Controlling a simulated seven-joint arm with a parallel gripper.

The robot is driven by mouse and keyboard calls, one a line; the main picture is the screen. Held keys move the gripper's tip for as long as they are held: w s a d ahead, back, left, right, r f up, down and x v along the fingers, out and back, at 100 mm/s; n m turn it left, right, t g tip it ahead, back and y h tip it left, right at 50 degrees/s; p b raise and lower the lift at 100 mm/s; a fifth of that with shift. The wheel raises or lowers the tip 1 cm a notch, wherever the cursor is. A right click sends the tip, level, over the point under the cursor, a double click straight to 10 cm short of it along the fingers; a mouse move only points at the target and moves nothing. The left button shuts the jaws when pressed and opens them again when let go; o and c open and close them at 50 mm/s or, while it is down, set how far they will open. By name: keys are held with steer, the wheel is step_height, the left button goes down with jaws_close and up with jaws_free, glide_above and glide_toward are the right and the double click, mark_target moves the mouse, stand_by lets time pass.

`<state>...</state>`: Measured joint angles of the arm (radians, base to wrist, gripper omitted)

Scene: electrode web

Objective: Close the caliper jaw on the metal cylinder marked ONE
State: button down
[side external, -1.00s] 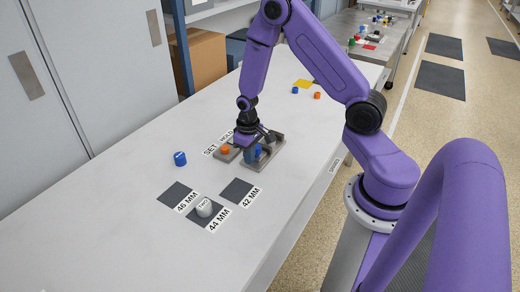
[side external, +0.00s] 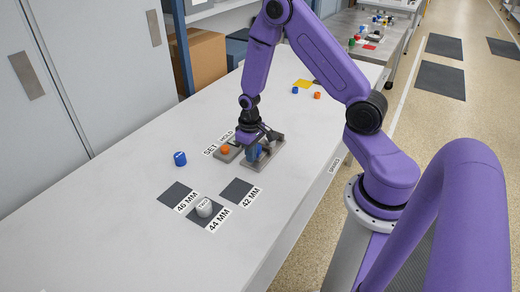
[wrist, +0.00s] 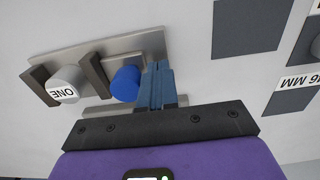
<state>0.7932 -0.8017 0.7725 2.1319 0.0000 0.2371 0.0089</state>
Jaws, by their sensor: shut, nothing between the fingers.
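The caliper's metal bed (wrist: 150,45) shows in the wrist view with two dark upright jaws, the left jaw (wrist: 40,85) and the right jaw (wrist: 95,74). The grey metal cylinder marked ONE (wrist: 68,80) stands between them; I cannot tell whether both jaws touch it. A round blue knob (wrist: 125,83) is on the right jaw's outer side. My gripper (wrist: 157,85) is shut and empty, its blue fingers just right of the knob, touching or nearly so. In the side view my gripper (side external: 253,153) is low over the caliper (side external: 275,150) and hides much of it.
An orange knob (side external: 225,149) sits by the SET and HOLD labels. A cylinder marked TWO (side external: 204,208) stands on the 44 MM pad; the 46 MM and 42 MM pads are bare. A blue piece (side external: 180,158) lies to the left. The table's front-left is clear.

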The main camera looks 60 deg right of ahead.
steer(key=shift+d, duration=1.8)
stand_by(0.9)
steer(key=shift+a, duration=0.25)
steer(key=shift+a, duration=0.4)
steer(key=shift+r, duration=4)
steer(key=shift+a, duration=0.1)
